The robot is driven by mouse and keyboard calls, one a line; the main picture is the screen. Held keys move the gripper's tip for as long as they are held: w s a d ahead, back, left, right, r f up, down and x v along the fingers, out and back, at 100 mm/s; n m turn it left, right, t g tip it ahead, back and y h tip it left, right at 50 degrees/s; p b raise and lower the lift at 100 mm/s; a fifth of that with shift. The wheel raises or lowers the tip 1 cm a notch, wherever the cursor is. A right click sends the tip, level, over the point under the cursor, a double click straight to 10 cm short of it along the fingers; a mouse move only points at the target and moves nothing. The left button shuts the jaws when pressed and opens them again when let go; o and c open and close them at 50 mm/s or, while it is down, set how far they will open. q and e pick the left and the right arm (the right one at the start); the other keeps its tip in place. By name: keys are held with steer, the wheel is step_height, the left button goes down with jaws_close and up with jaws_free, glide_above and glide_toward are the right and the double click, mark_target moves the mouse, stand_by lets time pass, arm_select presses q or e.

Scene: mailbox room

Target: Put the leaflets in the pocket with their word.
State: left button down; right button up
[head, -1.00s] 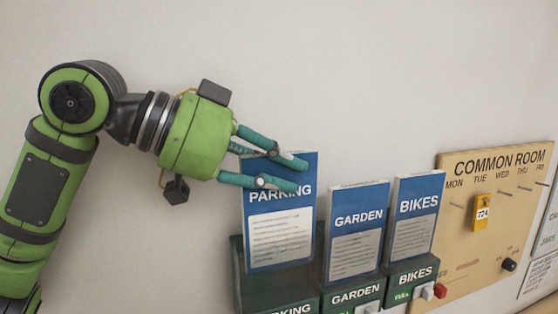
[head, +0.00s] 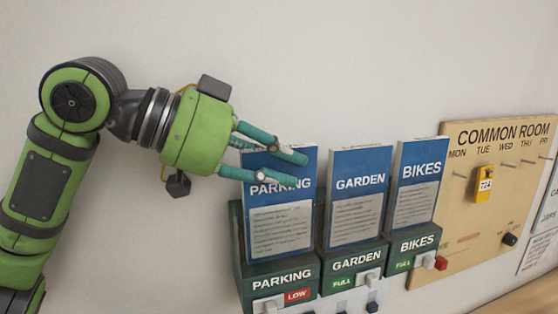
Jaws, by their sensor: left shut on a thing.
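The blue-topped PARKING leaflets (head: 281,228) stand upright with their lower end behind the front of the green PARKING pocket (head: 279,277). My left gripper (head: 300,168) is shut on them near the top, with its teal fingers over the upper part and partly across the word. The GARDEN leaflets (head: 358,210) stand in the GARDEN pocket (head: 352,262), and the BIKES leaflets (head: 416,195) in the BIKES pocket (head: 414,243). The bottoms of all leaflets are hidden in the pockets. My right gripper is not in view.
A red LOW sign (head: 298,295) shows under PARKING; green FULL signs show under GARDEN (head: 341,283) and BIKES (head: 402,265). A COMMON ROOM board (head: 480,210) with pegs and a yellow tag (head: 486,184) is at the right. The wall above is bare.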

arm_select(q)
steer(key=c, duration=1.1)
jaws_free()
steer(key=shift+a, duration=0.1)
steer(key=v, duration=1.2)
